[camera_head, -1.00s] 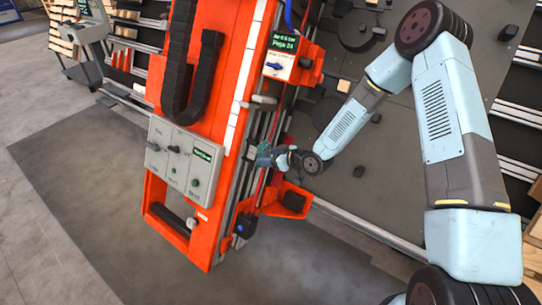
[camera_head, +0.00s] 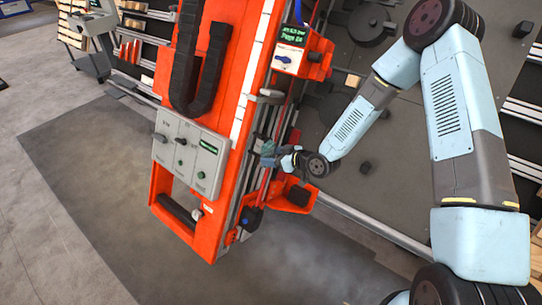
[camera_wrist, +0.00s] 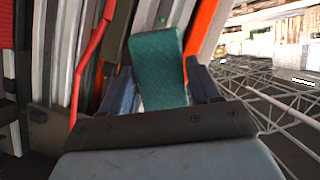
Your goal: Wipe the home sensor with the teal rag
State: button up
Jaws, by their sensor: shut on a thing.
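My gripper (camera_head: 268,154) is at the rail side of the orange gantry column (camera_head: 222,140), below a grey cylindrical part (camera_head: 271,96). In the wrist view its two blue fingers (camera_wrist: 160,92) are shut on the teal rag (camera_wrist: 158,58), a flat textured pad that stands out past the fingertips. Rails and a red cable lie just beyond the rag. I cannot tell whether the rag touches anything. The home sensor is not clearly identifiable; a small black part with a blue face (camera_head: 250,218) sits lower on the rail side.
A grey control panel (camera_head: 188,158) with knobs is on the column's front. A white box with a green display (camera_head: 292,50) is above my gripper. An orange bracket (camera_head: 293,195) juts out just below it. The red cable (camera_wrist: 88,62) runs close by. Open floor (camera_head: 80,200) lies left.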

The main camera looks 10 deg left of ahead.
jog(key=shift+s+d, duration=0.3)
jog(key=shift+d, duration=0.45)
jog(key=shift+s+d, duration=0.3)
jog(key=shift+d, duration=0.4)
jog(key=shift+s+d, duration=0.3)
jog(key=shift+d, duration=0.45)
jog(key=shift+s+d, duration=0.3)
jog(key=shift+d, duration=0.4)
jog(key=shift+s+d, duration=0.25)
jog(key=shift+d, duration=0.4)
